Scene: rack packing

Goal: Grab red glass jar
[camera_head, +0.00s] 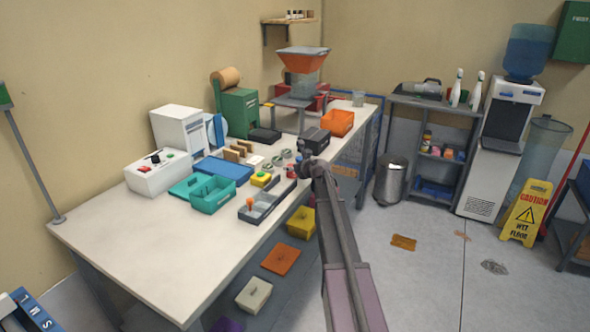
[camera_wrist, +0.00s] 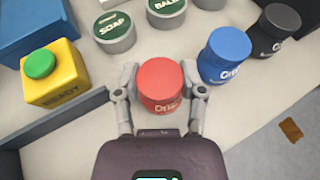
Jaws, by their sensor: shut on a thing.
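The red jar (camera_wrist: 160,82) is between the two fingers of my gripper (camera_wrist: 164,94) in the wrist view, with part of a white label facing me. The fingers are closed against its left and right sides. A blue jar (camera_wrist: 226,54) stands just right of the right finger, and a dark jar (camera_wrist: 274,30) is beyond it. In the head view my gripper (camera_head: 305,168) is small and partly hidden by my own arm, at the right edge of the white table (camera_head: 130,245). The red jar (camera_head: 291,172) shows there as a small red spot.
Two tins, one marked SOAP (camera_wrist: 114,30) and another behind the red jar (camera_wrist: 166,12), stand close by. A yellow box with a green button (camera_wrist: 55,75) is at left. In the head view, a grey tray (camera_head: 262,207) and a teal bin (camera_head: 212,197) lie left. The table's front left is clear.

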